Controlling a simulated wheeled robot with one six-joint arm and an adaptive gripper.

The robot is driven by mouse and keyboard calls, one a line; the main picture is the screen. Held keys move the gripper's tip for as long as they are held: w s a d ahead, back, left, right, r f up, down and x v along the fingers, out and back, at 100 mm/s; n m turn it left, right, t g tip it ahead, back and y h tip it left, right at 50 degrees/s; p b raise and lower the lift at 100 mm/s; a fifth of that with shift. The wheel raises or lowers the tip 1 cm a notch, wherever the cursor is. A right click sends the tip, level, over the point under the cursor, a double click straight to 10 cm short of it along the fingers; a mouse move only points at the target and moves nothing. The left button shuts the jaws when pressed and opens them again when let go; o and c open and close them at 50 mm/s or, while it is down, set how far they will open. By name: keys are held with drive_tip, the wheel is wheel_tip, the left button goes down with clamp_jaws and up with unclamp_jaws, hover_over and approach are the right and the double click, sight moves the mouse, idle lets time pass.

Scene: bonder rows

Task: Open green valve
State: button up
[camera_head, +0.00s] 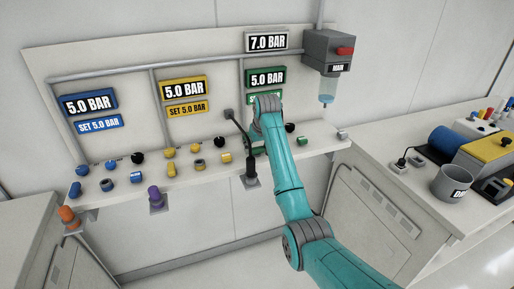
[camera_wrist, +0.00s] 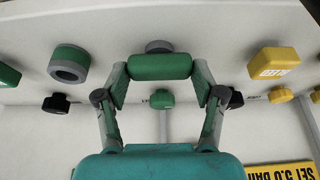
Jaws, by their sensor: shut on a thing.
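A green valve handle (camera_wrist: 160,66), a rounded bar on a grey round base, is in the upper middle of the wrist view. My gripper (camera_wrist: 160,80) has one finger against each end of this handle and is shut on it. In the head view my teal arm covers the gripper and most of the green section. The green display (camera_head: 266,77) there reads 5.0 BAR, and the green set sign below is partly hidden.
Small knobs stand close by. In the head view, a black tool (camera_head: 250,166) hangs at the panel's front edge, beside my arm. The grey main unit (camera_head: 326,50) is above right.

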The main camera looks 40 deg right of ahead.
drive_tip(key=n+y, duration=0.1)
drive_tip(key=n, duration=0.3)
drive_tip(key=shift+d+n+y, duration=0.15)
drive_tip(key=shift+n+y, duration=0.25)
drive_tip(key=n, duration=0.2)
drive_tip(key=n+y, duration=0.1)
drive_tip(key=n, duration=0.1)
drive_tip(key=shift+d+y, duration=0.1)
drive_tip(key=shift+y, duration=0.2)
drive_tip(key=n, duration=0.2)
drive_tip(key=n+g+y, duration=0.1)
drive_tip(key=n, duration=0.2)
drive_tip(key=shift+g, duration=0.3)
drive_tip(key=shift+w+n+g+y, duration=0.1)
drive_tip(key=shift+n+g+y, duration=0.5)
drive_tip(key=shift+n, duration=1.4)
drive_tip(key=shift+f, duration=0.1)
drive_tip(key=o, duration=1.1)
drive_tip(key=shift+o, duration=0.2)
